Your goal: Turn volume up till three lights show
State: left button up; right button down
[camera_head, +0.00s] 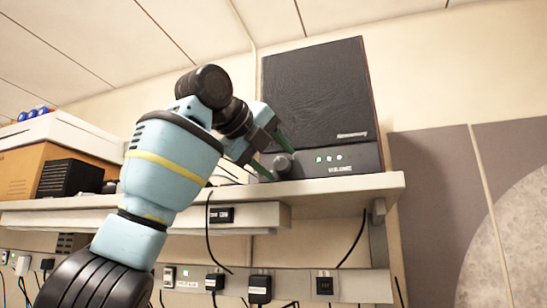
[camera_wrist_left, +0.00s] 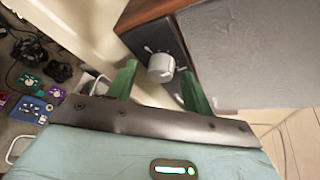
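A dark speaker (camera_head: 318,95) stands on a shelf, with a volume panel (camera_head: 352,158) along its base. A round grey knob (camera_head: 282,163) sits at the panel's left; it also shows in the left wrist view (camera_wrist_left: 161,67). Three small lights (camera_head: 329,158) sit in a row above the word VOLUME. The left one looks clearly green; the other two look paler, and I cannot tell surely whether they are lit. My left gripper (camera_head: 281,165) is open, its green fingers (camera_wrist_left: 158,70) on either side of the knob with a small gap visible. My right gripper is out of view.
The shelf (camera_head: 340,186) ends right of the speaker. A cardboard box (camera_head: 30,165) and a black box (camera_head: 70,178) stand at the left. Plugs and cables (camera_head: 260,288) hang below the shelf. The wrist view shows small coloured devices (camera_wrist_left: 32,109) at the left.

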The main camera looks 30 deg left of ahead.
pick_arm(q)
jog(key=v, duration=0.7)
jog(key=shift+s+r, duration=0.2)
jog(key=shift+s, duration=0.2)
jog(key=shift+f, duration=0.1)
dwell(0.4)
